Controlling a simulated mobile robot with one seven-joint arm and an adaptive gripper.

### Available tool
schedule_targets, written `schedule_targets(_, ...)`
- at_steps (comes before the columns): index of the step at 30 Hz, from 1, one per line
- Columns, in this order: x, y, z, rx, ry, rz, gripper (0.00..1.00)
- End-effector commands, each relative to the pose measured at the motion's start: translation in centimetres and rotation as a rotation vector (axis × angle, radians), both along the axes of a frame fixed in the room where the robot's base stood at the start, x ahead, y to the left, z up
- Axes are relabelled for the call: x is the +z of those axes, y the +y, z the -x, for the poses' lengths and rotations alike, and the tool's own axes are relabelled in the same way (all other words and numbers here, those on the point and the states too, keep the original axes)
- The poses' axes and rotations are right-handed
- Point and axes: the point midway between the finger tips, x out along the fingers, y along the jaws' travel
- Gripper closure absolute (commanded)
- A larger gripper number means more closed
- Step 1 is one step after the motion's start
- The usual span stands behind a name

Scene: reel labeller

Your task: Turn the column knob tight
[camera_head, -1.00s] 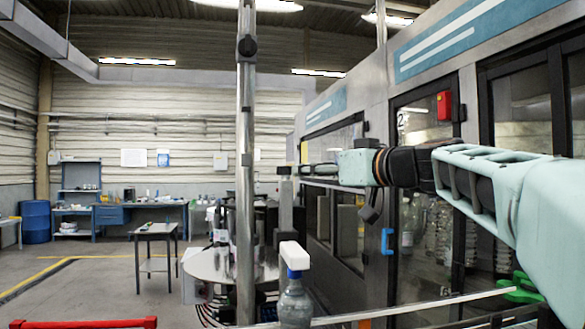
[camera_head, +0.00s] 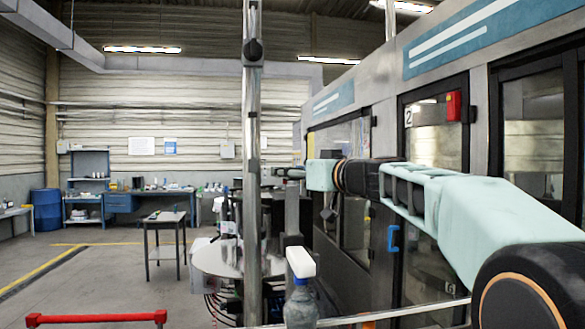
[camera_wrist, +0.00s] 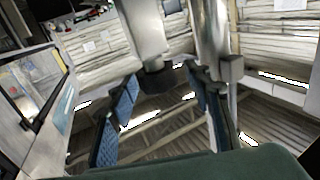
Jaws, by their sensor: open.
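In the wrist view a dark knob (camera_wrist: 158,79) sits at the end of a metal column (camera_wrist: 143,28). My gripper (camera_wrist: 162,76) is open, with one blue-padded finger on each side of the knob. The fingers look apart from the knob, though the depth is hard to tell. In the head view my gripper (camera_head: 290,172) is small, at the end of my outstretched arm, near the top of a grey post (camera_head: 292,215). The knob is too small there to make out clearly.
A tall metal pole (camera_head: 252,130) with a dark round clamp stands just left of my gripper. A second metal column (camera_wrist: 208,35) is close beside the knob. A bottle (camera_head: 300,305) with a white top stands in front. The glazed machine (camera_head: 430,145) lines the right side.

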Motion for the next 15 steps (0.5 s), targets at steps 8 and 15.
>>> schedule_targets(8, -0.05, 0.01, -0.02, 0.0, 0.0, 0.0, 0.61)
schedule_targets(15, -0.04, 0.0, -0.01, 0.0, 0.0, 0.0, 0.87)
